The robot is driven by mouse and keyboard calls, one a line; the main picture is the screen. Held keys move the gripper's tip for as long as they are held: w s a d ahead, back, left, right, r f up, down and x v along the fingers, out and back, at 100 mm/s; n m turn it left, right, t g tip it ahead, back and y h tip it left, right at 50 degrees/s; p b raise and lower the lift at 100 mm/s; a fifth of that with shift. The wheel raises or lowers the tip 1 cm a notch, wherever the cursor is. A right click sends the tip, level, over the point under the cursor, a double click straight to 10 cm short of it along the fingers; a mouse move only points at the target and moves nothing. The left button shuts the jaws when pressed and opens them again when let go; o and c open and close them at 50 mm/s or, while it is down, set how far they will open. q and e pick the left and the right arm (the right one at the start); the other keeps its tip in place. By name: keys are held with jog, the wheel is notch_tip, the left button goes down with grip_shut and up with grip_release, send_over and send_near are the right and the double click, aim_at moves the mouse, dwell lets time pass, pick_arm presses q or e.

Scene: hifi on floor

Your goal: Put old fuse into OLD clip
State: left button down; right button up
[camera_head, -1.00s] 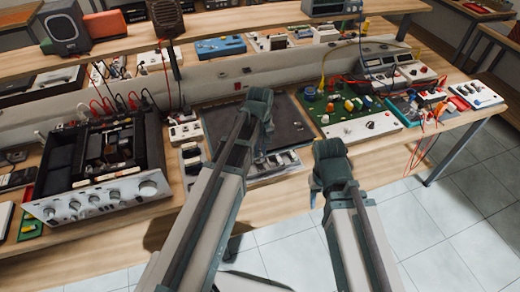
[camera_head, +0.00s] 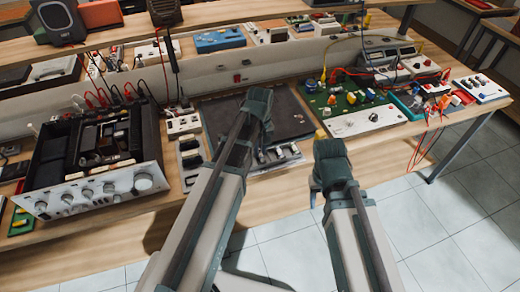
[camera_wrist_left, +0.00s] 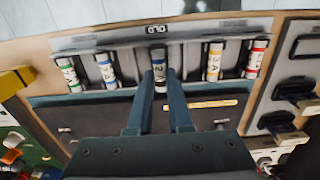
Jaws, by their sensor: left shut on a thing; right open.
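A grey clip tray (camera_wrist_left: 133,62) with an OLD label (camera_wrist_left: 157,29) fills the upper part of the left wrist view. Several banded fuses sit in it, such as a green-banded fuse (camera_wrist_left: 69,75) and a red-banded fuse (camera_wrist_left: 256,58). I cannot tell whether this fuse is seated. In the head view my left gripper (camera_head: 257,108) is over the tray (camera_head: 278,158). My right gripper (camera_head: 328,165) is open and empty near the bench's front edge.
An opened amplifier (camera_head: 95,155) stands at the left. A dark mat (camera_head: 290,112) lies behind the tray. A green circuit board (camera_head: 345,103) and test gear stand at the right. Bare wood (camera_head: 385,150) shows along the front right edge.

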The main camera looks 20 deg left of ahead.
pick_arm(q)
jog(key=shift+f+b, duration=0.85)
dwell(1.1)
jog(key=c, duration=0.8)
grip_release()
jog(key=shift+o, duration=0.2)
jog(key=shift+r, duration=0.1)
notch_tip(320, 180, up, 14)
jog(key=p, duration=1.4)
jog(key=shift+f, duration=0.2)
